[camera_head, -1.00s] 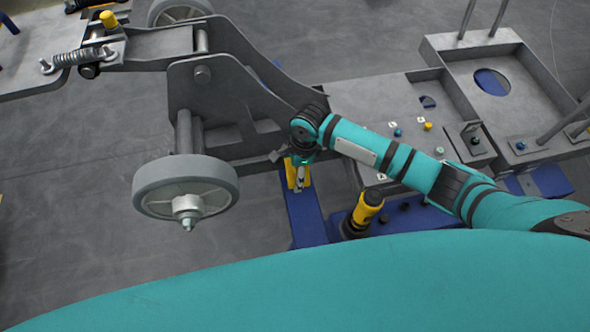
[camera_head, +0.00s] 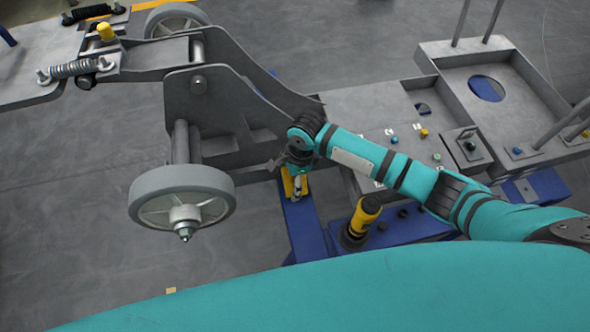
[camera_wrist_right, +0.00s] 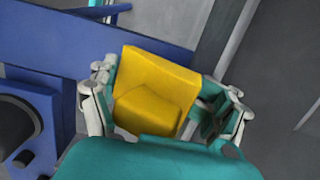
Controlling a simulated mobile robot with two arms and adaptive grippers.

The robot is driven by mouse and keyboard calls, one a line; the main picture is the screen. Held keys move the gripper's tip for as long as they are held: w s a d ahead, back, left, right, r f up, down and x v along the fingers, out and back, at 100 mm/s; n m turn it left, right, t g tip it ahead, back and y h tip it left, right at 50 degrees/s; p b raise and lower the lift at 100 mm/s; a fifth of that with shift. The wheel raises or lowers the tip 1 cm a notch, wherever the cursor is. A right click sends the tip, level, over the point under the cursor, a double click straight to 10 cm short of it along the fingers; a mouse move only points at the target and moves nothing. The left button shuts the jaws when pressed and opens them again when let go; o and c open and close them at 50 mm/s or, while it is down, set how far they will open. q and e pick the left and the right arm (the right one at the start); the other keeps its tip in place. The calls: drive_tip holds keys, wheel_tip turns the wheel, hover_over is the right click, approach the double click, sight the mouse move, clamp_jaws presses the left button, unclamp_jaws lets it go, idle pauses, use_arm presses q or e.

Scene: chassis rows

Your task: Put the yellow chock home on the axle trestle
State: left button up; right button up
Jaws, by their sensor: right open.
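The yellow chock (camera_head: 288,184) sits at the far end of the blue trestle beam (camera_head: 306,232), beside the grey chassis. In the right wrist view the chock (camera_wrist_right: 155,88) is a yellow block with a stepped face, between the spread fingers of my right gripper (camera_wrist_right: 163,108). These fingers are open, one on each side of it; whether either touches it I cannot tell. In the head view my right gripper (camera_head: 296,186) is over the chock and partly hides it. The chock's underside is hidden. My left gripper is not in view.
A wheel (camera_head: 183,203) on the chassis arm is left of the beam. A black and yellow cylinder (camera_head: 361,222) stands right of it. A grey deck (camera_head: 370,110) with small coloured knobs lies under my right arm. Open floor (camera_head: 75,220) is at left.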

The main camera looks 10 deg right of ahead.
drive_tip(key=r, duration=0.1)
drive_tip(key=d+r, duration=0.1)
drive_tip(key=r, duration=0.1)
drive_tip(key=shift+w, duration=0.15)
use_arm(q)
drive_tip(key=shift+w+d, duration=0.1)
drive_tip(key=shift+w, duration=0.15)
use_arm(e)
drive_tip(key=r, duration=0.6)
drive_tip(key=d+r, duration=0.1)
drive_tip(key=r, duration=0.1)
drive_tip(key=shift+s+r, duration=0.4)
